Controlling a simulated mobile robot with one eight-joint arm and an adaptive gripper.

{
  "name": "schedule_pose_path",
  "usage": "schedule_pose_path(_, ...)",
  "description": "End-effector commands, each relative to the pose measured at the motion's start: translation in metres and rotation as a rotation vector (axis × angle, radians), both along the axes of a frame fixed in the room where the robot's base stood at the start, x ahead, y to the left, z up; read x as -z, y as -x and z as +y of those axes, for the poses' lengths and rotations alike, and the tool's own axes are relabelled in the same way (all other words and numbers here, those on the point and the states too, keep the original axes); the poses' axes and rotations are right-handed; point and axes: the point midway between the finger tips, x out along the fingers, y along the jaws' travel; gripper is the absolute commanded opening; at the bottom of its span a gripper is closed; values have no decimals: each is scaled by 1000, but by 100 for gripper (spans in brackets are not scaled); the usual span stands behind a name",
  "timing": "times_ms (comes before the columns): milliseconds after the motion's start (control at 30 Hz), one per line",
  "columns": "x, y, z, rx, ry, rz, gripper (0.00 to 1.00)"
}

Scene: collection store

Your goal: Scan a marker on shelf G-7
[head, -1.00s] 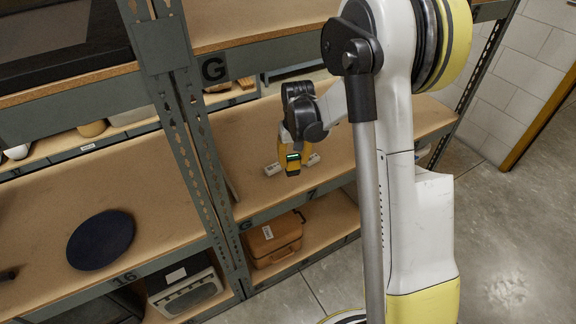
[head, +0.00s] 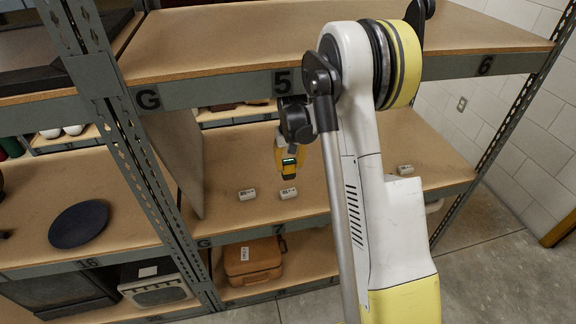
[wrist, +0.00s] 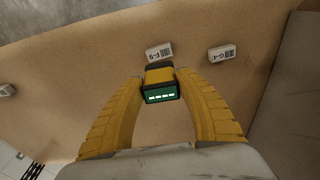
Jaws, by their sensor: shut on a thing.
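The G-7 shelf board (head: 330,180) is the middle level, with "G" and "7" on its front edge. Two small white marker blocks with printed labels, a left one (head: 248,194) and a middle one (head: 288,193), stand on it; a third block (head: 405,170) is farther right. In the wrist view one block (wrist: 159,52) seems to read F-9 and another (wrist: 222,53) G-4; a block at the left edge (wrist: 6,90) is unreadable. My gripper (head: 284,150) is shut on a yellow-black scanner (wrist: 160,84) with a lit green display, above the shelf near the middle block.
A thin upright panel (head: 178,160) stands at the shelf's left end. The upper shelf (head: 340,40) with labels 5 and 6 is close above my gripper. An orange case (head: 252,262) is below. A dark blue disc (head: 79,225) lies on the left bay's shelf.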

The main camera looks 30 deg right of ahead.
Motion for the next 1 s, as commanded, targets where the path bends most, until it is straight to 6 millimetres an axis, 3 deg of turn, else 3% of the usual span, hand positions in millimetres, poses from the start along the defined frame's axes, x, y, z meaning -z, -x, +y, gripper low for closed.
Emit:
schedule_pose_path(600,56,0,0,0,0,0,21)
schedule_pose_path(1000,59,0,0,0,0,0,21)
